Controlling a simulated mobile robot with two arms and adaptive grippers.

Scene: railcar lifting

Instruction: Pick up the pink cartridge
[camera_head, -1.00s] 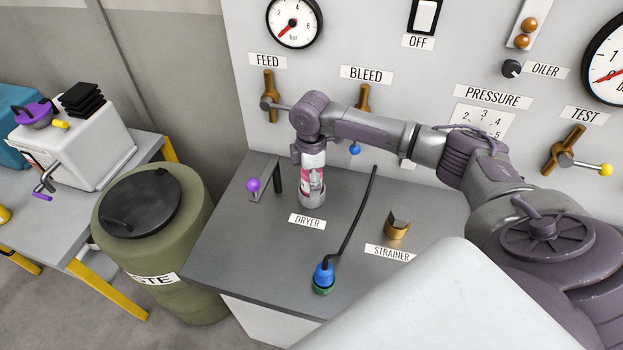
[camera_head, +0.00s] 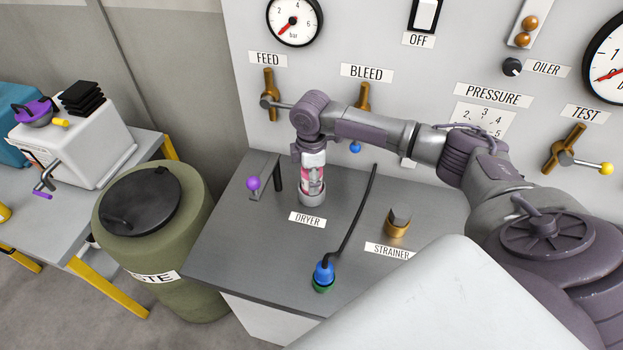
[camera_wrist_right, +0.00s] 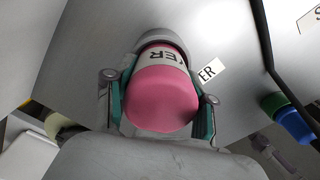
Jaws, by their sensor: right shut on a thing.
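The pink cartridge (camera_wrist_right: 160,98) stands in the grey round dryer socket (camera_head: 312,198), behind the DRYER label. It carries a white band with dark letters. My right gripper (camera_head: 312,183) points down over it and is shut on it. In the right wrist view the two fingers of my right gripper (camera_wrist_right: 160,108) press on its left and right sides. In the head view the fingers hide most of the cartridge, and only some pink (camera_head: 313,174) shows between them. Its lower end is hidden in the socket. My left gripper is not in view.
A purple-knobbed lever (camera_head: 253,183) stands left of the socket. A blue connector (camera_head: 323,273) with a black cable and a brass strainer (camera_head: 398,222) are to the right. The FEED valve (camera_head: 268,95) and BLEED valve (camera_head: 363,97) are on the panel behind. A green waste drum (camera_head: 180,260) stands left.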

